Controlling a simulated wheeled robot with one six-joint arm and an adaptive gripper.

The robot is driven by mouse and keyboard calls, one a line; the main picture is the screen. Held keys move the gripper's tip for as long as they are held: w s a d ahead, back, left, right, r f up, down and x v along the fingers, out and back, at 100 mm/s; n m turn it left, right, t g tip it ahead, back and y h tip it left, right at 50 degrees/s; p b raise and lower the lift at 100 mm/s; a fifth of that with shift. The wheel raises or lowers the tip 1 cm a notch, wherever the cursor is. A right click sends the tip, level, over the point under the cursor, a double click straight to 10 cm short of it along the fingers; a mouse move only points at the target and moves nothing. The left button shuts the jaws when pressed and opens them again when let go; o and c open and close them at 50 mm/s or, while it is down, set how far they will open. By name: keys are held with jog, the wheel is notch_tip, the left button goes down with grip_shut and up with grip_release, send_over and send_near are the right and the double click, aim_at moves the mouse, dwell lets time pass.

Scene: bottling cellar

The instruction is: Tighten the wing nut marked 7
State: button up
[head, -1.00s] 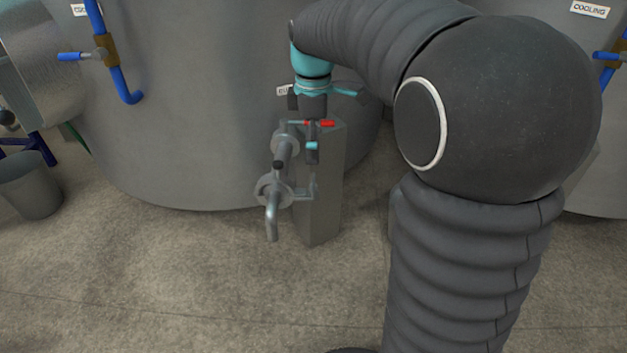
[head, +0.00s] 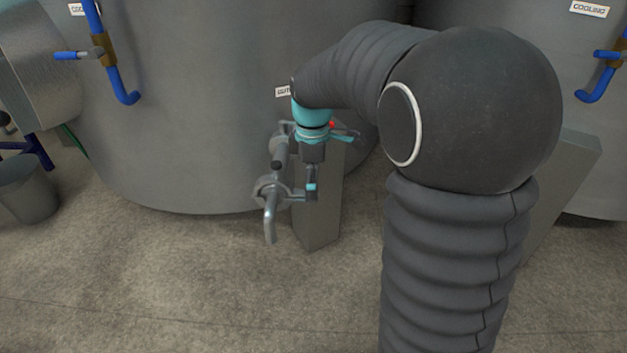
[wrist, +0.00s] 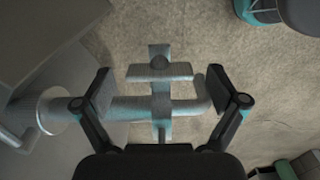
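My gripper (head: 311,188) points down at the metal outlet pipework (head: 279,158) in front of the tank, beside its lower flange (head: 272,191). In the wrist view my gripper (wrist: 160,82) is open, one finger on each side of a grey metal cross-shaped piece, made of a long bar and a shorter crossbar (wrist: 160,73). A grey pipe (wrist: 135,108) runs behind it to a bent end at the right finger. I cannot tell whether the fingers touch anything. No number 7 is readable, so I cannot tell whether this piece is the wing nut.
A grey post (head: 318,220) stands right behind the pipework. The large tank (head: 200,120) fills the back, with a blue pipe (head: 118,75) at left. A grey bucket (head: 28,190) stands at far left. The floor (head: 190,280) in front is clear.

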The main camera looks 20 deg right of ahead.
jog(key=c, duration=1.1)
jog(key=shift+m+p, duration=0.3)
jog(key=shift+m, duration=0.1)
jog(key=m+p, duration=0.2)
jog(key=m, duration=0.1)
jog(key=shift+r+m, duration=0.1)
jog(key=shift+m, duration=0.3)
jog(key=m+p, duration=0.2)
jog(key=m, duration=0.2)
jog(key=shift+m, duration=0.3)
jog(key=m+p, duration=0.1)
jog(key=m, duration=0.3)
jog(key=shift+s, duration=0.1)
jog(key=m+p, duration=0.1)
jog(key=m, duration=0.3)
jog(key=shift+m, duration=0.3)
jog(key=shift+f, duration=0.2)
